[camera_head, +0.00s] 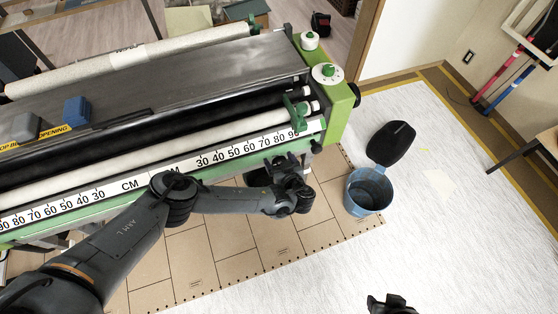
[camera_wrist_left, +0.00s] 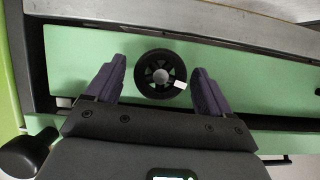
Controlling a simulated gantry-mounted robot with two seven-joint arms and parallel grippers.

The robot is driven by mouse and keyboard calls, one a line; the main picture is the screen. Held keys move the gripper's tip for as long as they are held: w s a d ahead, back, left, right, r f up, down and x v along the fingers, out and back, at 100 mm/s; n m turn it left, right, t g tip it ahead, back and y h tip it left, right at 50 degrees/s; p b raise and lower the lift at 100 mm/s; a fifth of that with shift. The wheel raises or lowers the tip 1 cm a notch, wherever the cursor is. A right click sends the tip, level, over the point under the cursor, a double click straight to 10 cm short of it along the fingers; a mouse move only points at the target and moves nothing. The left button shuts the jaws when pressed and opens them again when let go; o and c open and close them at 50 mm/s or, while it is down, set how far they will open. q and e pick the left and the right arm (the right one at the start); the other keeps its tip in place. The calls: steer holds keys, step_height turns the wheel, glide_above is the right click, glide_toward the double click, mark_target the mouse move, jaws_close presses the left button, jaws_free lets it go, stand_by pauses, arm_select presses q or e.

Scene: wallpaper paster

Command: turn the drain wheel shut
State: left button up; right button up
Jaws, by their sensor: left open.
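The drain wheel (camera_wrist_left: 161,74) is a small black spoked wheel with a grey hub and a white mark on its right side. It sits on the pale green panel (camera_wrist_left: 80,60) of the pasting machine in the left wrist view. My left gripper (camera_wrist_left: 158,80) is open, its two dark purple fingers on either side of the wheel with a gap to each. In the head view my left gripper (camera_head: 284,167) is at the machine's front edge, near its right end, and the wheel is hidden there. Only a dark tip of my right gripper (camera_head: 390,304) shows at the bottom.
The pasting machine (camera_head: 341,108) has a green end housing and white rollers. A blue bucket (camera_head: 369,191) stands on the floor to the right, with a black object (camera_head: 391,143) behind it. Pale floor lies open at the right.

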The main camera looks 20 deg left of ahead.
arm_select(q)
steer(key=shift+w+a+f, duration=0.15)
steer(key=shift+w+a, duration=0.05)
steer(key=shift+w, duration=0.05)
steer(key=c, duration=1)
steer(key=shift+o, duration=0.2)
